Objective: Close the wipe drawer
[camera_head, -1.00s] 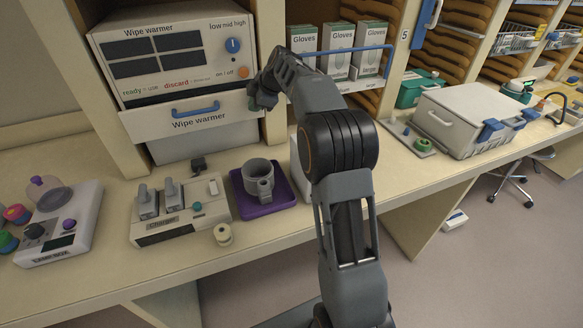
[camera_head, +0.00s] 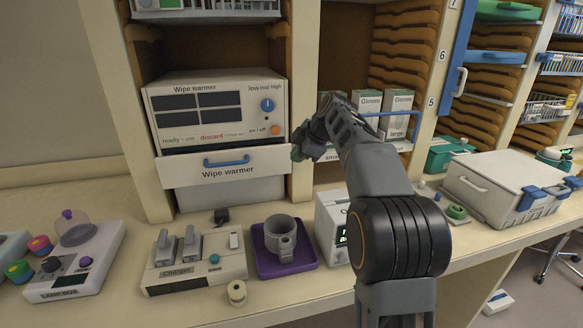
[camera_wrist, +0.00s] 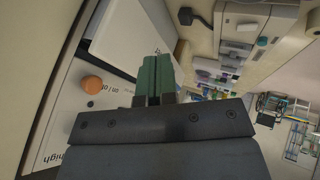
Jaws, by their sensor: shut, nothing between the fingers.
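The wipe drawer (camera_head: 190,172) is the white front with a blue handle (camera_head: 227,161), below the wipe warmer (camera_head: 215,105). Its front stands out from the warmer, with a dark gap along its top edge, so it is partly open. My gripper (camera_head: 299,154) is shut and empty at the right end of the drawer front. I cannot tell whether it touches the drawer. In the wrist view, the green fingertips (camera_wrist: 154,78) are together, with the warmer's orange knob (camera_wrist: 92,84) to their left and a white panel behind them.
On the counter below stand a charger (camera_head: 195,262), a grey mug (camera_head: 281,238) on a purple tray (camera_head: 262,268) and a white box (camera_head: 330,222). Glove boxes (camera_head: 397,110) sit behind a blue rail right of my gripper. A wooden upright (camera_head: 304,80) borders the warmer's bay.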

